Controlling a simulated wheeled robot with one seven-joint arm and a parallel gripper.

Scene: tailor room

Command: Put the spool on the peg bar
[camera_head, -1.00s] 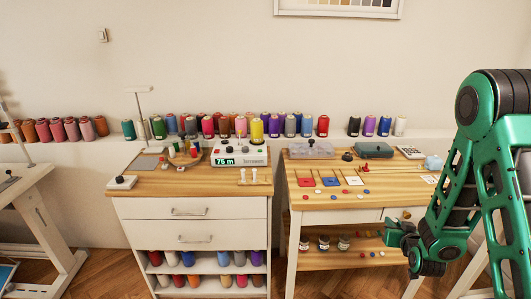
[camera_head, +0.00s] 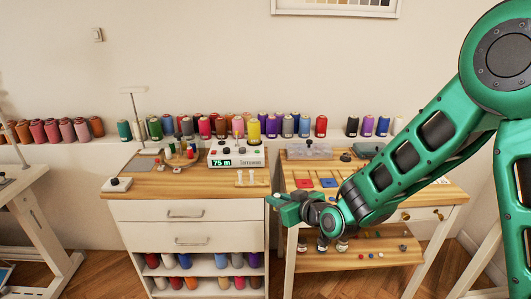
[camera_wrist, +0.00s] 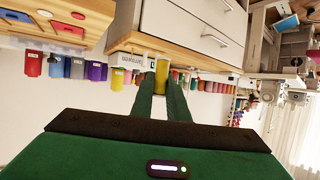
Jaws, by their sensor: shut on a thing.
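In the wrist view, my gripper (camera_wrist: 164,92) is shut on a small yellow spool (camera_wrist: 162,73), held between the fingertips. In the head view, my gripper (camera_head: 275,201) is in front of the gap between the cabinet and the table, and the spool cannot be made out there. The peg bar (camera_head: 252,184), a light wooden strip with upright white pegs, lies on the cabinet's right front part. My gripper is a little right of it and lower in the picture, apart from it.
A white winder (camera_head: 222,153) with a display and a yellow cone (camera_head: 254,132) stands behind the peg bar. A rack of small spools (camera_head: 183,152) and a white button box (camera_head: 116,185) are further left. The cabinet top (camera_head: 172,188) is clear at its front middle.

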